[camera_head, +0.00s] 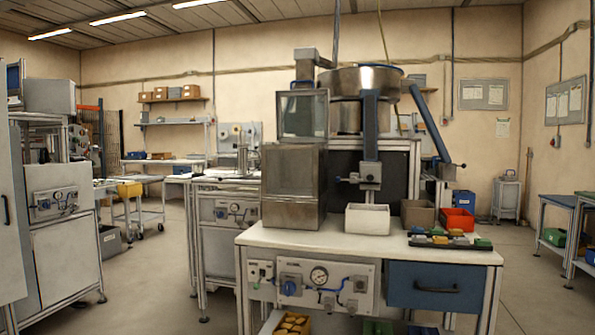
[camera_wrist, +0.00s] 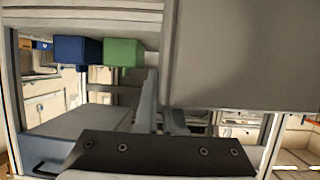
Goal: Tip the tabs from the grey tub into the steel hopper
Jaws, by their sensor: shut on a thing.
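In the wrist view my gripper (camera_wrist: 164,115) is shut on the grey tub (camera_wrist: 245,55). A plain wall of the tub fills the upper right and covers part of one finger. The inside of the tub and any tabs in it are hidden. My gripper does not show in the head view. There the tall steel hopper (camera_head: 293,190) stands at the back left of the white-topped bench, with a lighter box-like section above it. I cannot see into its top.
A white bin (camera_head: 367,219), a grey-brown bin (camera_head: 418,214) and a red bin (camera_head: 457,221) stand on the bench. A steel bowl (camera_head: 360,80) with blue chutes rises behind them. Small coloured blocks (camera_head: 450,239) lie at the right. The bench's front left top is clear.

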